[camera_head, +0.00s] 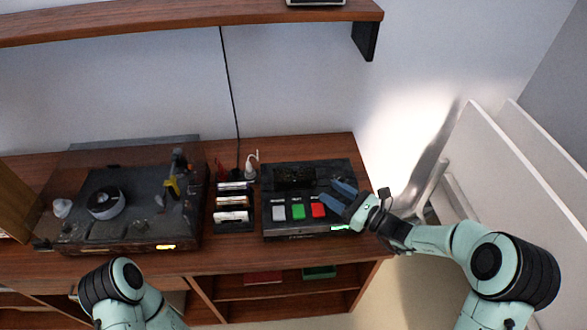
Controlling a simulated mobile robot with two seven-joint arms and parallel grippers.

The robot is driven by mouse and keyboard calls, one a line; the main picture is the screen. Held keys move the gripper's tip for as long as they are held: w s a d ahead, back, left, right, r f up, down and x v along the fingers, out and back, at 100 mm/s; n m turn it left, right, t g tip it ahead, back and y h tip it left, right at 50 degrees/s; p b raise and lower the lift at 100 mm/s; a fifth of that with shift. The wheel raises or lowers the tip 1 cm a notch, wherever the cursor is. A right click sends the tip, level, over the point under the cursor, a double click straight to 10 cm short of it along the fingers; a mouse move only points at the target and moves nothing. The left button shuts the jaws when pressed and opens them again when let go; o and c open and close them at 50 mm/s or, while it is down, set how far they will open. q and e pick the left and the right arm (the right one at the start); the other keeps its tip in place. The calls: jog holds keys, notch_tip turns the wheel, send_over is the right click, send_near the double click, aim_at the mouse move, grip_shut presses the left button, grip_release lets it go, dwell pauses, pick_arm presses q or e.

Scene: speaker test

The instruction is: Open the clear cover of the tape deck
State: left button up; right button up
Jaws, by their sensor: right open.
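The tape deck (272,228) is a black box on the wooden cabinet, right of centre, with a grey, a green and a red button along its front. A dark window-like part, which may be its clear cover (294,176), lies behind the buttons; I cannot make out whether it is open or shut. My right gripper (338,196) is open and empty, its blue fingers over the right part of the deck, just right of the red button. Whether they touch the deck I cannot tell. My left arm shows only at the bottom left; its gripper is out of view.
A record-player-like device (130,231) with a see-through lid stands at the left. A black rack (234,226) with several cassette-like items stands between it and the deck. A wooden shelf (190,18) hangs above. White panels (520,190) stand at the right.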

aim_at(298, 172)
jog(key=p+x, duration=0.2)
jog(key=x, duration=0.9)
pick_arm(q)
jog(key=shift+w+r, duration=0.5)
jog(key=shift+r, duration=0.3)
jog(key=shift+w+r, duration=0.45)
jog(key=shift+r, duration=0.35)
pick_arm(e)
jog(key=shift+w+a, duration=0.5)
pick_arm(q)
jog(key=shift+d, duration=0.1)
pick_arm(e)
grip_shut()
